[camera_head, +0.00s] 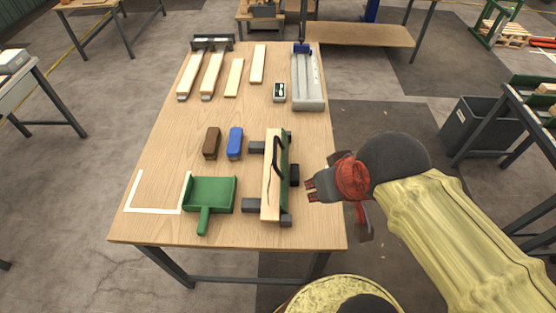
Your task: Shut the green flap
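A fixture near the table's front right edge holds a pale wooden board (270,190) between dark blocks. A narrow green panel (284,165), which looks like the green flap, runs along the board's right side. It shows nearly edge-on, so its exact angle is hard to tell. A black curved handle (277,150) rises beside it, over the board. The finger gap is unclear, and I see nothing held.
A green dustpan (209,195) lies left of the fixture. A brown block (212,143) and a blue block (235,142) lie behind it. Several wooden strips (213,75) and a grey tray (307,80) occupy the table's back. A dark bin (485,130) stands right.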

